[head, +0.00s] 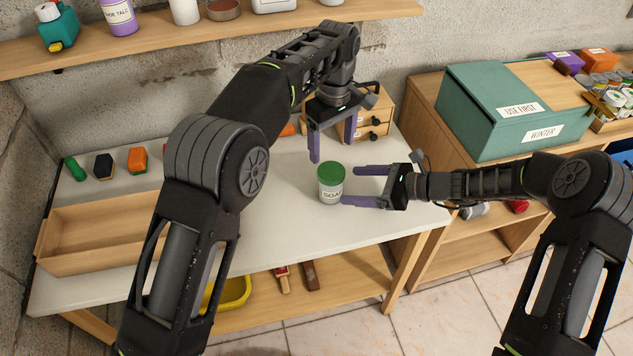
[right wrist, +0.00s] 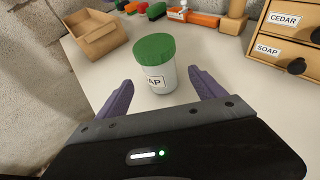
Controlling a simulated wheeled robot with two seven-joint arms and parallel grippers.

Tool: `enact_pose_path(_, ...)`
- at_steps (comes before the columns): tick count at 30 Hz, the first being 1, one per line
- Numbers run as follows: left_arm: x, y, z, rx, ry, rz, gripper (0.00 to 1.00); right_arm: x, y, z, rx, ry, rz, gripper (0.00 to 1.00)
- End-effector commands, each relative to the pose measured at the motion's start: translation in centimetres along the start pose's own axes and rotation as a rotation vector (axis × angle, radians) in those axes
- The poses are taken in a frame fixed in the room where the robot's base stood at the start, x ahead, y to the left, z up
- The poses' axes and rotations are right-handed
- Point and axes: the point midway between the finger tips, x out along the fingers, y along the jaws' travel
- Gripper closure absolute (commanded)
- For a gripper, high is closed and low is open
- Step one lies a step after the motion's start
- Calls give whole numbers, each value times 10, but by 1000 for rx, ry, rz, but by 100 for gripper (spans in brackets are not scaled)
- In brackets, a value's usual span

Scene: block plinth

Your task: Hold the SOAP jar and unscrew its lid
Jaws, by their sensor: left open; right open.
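The SOAP jar (head: 330,188) stands upright on the white worktop, a pale body with a label and a green lid (head: 332,169) on top. In the right wrist view the jar (right wrist: 161,80) stands ahead, in line with the gap between the fingers. My right gripper (head: 349,185) is open, level with the jar on its right side, its fingertips close to the jar; contact cannot be told. My left gripper (head: 332,155) is open and empty, pointing down above and behind the jar, with its fingers clear of the lid.
A wooden tray (head: 70,262) lies at the left of the worktop (head: 280,232). A small drawer unit (right wrist: 290,42) labelled CEDAR and SOAP stands at the back. A green box (head: 480,135) is on the right shelf unit. The worktop's front is clear.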

Motion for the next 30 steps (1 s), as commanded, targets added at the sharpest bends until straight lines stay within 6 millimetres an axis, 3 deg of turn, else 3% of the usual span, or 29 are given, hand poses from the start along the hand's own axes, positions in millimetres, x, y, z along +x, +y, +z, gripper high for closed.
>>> enact_pose_path(11,0,0,0,0,0,0,21,9,0,0,0,0,1,21)
enact_pose_path(24,0,0,0,0,0,0,21,68,1,0,0,-1,2,21)
enact_pose_path(30,0,0,0,0,0,0,21,78,0,0,0,0,0,21)
